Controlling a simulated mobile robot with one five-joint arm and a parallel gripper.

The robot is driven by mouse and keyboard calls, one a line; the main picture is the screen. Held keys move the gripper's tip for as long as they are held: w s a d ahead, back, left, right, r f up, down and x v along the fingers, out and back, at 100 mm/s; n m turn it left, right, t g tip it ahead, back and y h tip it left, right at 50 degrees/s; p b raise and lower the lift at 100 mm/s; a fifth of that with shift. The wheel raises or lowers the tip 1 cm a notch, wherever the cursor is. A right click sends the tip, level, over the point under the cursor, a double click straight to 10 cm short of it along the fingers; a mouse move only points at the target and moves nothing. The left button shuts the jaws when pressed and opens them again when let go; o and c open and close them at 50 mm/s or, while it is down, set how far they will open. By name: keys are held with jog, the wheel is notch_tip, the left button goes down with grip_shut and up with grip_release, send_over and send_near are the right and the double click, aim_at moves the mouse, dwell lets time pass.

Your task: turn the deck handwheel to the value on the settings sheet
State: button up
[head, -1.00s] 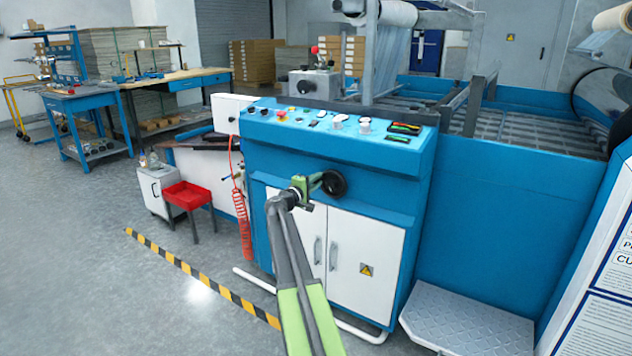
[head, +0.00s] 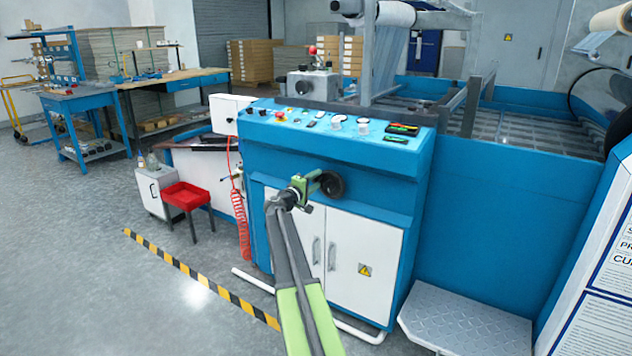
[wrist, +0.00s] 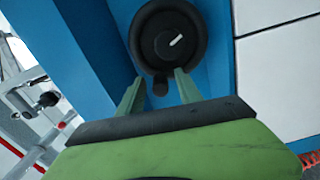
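The handwheel (head: 332,184) is a round black wheel on the blue front of the machine, above the white doors. In the wrist view the handwheel (wrist: 165,38) shows a white pointer mark tilted to the upper right. A small dark handle knob (wrist: 160,87) sticks out at its lower rim. My gripper (head: 313,184) is at the wheel's left side. In the wrist view my gripper (wrist: 159,77) is open, one green finger on each side of the knob, with gaps visible. A white board with text (head: 600,270) at the right edge is cut off; its values cannot be read.
The blue control panel (head: 335,125) with buttons and displays is above the wheel. A metal step plate (head: 465,318) lies to the right on the floor. A red tray stand (head: 187,197) and a red coiled hose (head: 241,225) are to the left. Open floor lies left of the striped tape (head: 200,278).

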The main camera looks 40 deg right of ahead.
jog(key=v, duration=1.7)
jog(key=shift+a, duration=0.15)
